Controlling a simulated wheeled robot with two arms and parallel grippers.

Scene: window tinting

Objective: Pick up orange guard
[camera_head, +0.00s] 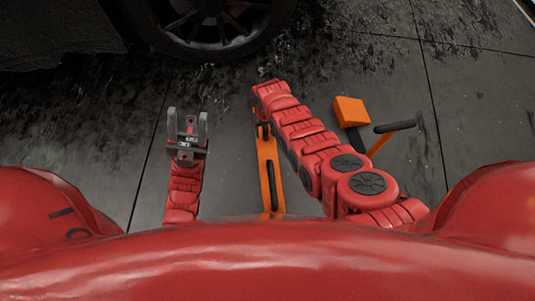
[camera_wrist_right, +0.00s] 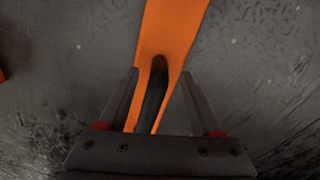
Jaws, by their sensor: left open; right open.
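A long, flat orange piece with a black grip, which I take to be the orange guard (camera_head: 264,153), lies on the floor in the middle of the head view. The right arm's end hangs over its far part and hides some of it. In the right wrist view, the guard (camera_wrist_right: 168,28) runs between the fingers of my right gripper (camera_wrist_right: 161,73). The fingers are open on both sides of its black grip (camera_wrist_right: 152,95); contact cannot be told. My left gripper (camera_head: 187,118) is open and empty, left of the guard.
An orange block (camera_head: 350,111) and an orange piece with a black handle (camera_head: 394,126) lie to the right of my right arm. A car wheel (camera_head: 208,22) stands at the top. The grey tiled floor (camera_head: 100,150) is clear at the left.

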